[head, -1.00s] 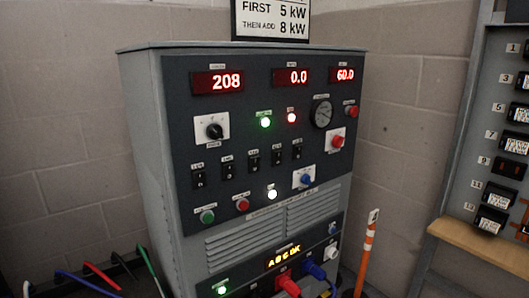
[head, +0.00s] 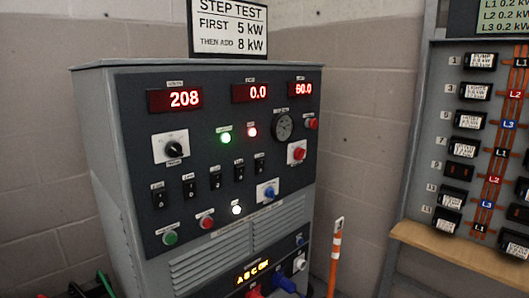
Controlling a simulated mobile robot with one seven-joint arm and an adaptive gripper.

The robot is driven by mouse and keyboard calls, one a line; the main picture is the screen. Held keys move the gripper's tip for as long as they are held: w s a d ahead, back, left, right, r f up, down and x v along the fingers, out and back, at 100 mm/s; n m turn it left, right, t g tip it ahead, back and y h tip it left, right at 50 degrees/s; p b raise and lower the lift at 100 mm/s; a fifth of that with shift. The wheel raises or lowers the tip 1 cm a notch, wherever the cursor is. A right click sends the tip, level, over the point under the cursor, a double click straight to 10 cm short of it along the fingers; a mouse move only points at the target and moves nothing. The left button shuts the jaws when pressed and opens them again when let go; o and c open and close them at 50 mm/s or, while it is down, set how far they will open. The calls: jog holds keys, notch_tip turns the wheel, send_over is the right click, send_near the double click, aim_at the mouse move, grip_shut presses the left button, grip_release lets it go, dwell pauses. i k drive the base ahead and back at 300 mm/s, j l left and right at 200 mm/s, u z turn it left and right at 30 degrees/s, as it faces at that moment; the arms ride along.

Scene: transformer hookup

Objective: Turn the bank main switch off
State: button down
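A grey load bank cabinet (head: 95,130) with a dark sloping panel stands left of centre. Its panel has a black rotary knob (head: 173,149) on a white plate, a red knob (head: 298,153) on a white plate and a blue knob (head: 268,191) on a white plate. A row of several black rocker switches (head: 215,177) runs between them. The small labels are too blurred to tell which is the bank main switch. The displays read 208 (head: 184,99), 0.0 and 60.0. A green lamp (head: 226,138), a red lamp (head: 252,132) and a white lamp (head: 236,210) are lit. My gripper is not in view.
A sign (head: 230,30) reading "STEP TEST" is above the cabinet. Red and blue plugs (head: 285,285) are at its lower front. An orange and white stick (head: 335,255) stands to its right. A breaker panel (head: 455,110) with a wooden ledge (head: 450,248) is at the right.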

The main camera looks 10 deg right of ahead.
aim_at(299, 153)
jog(key=i+l+z, duration=0.25)
jog(key=i+l, duration=0.2)
jog(key=l, duration=0.15)
jog(key=i+l+z, duration=0.3)
jog(key=i+l, duration=0.2)
